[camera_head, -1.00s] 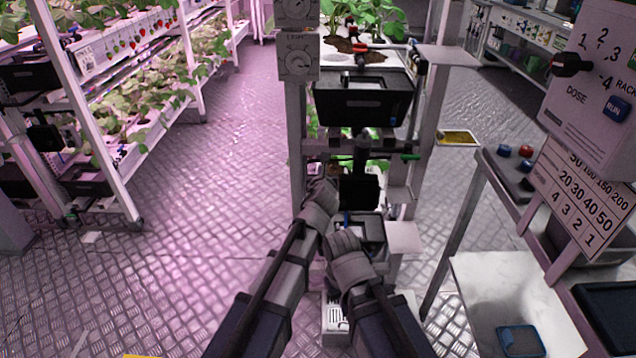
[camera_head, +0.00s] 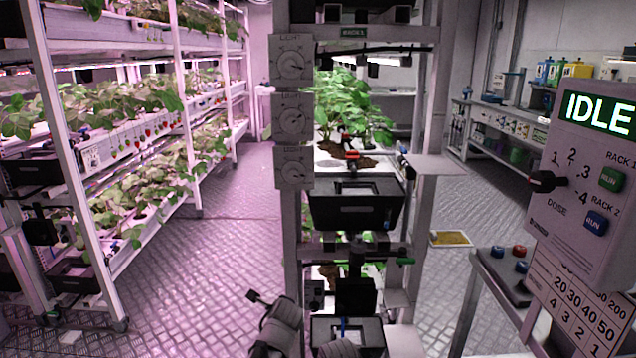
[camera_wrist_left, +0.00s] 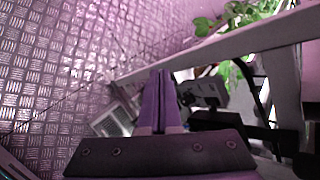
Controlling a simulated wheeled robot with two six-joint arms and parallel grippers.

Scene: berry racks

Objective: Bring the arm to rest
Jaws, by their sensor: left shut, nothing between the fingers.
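In the left wrist view, my left gripper (camera_wrist_left: 160,78) has its two fingers together with nothing between them. It points out over the patterned metal floor, beside the frame of the middle rack. In the head view, only the grey upper part of my left wrist shows at the bottom, in front of the rack's left post. A small piece of my right arm shows at the bottom edge beside it. My right gripper's fingers are not visible.
The middle rack (camera_head: 294,220) stands close ahead, with a black tray (camera_head: 356,212) and plants. A control panel (camera_head: 590,175) reading IDLE is at right, above a table with coloured knobs (camera_head: 508,252). Plant shelves (camera_head: 65,165) line the left. The aisle floor (camera_head: 215,260) between is clear.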

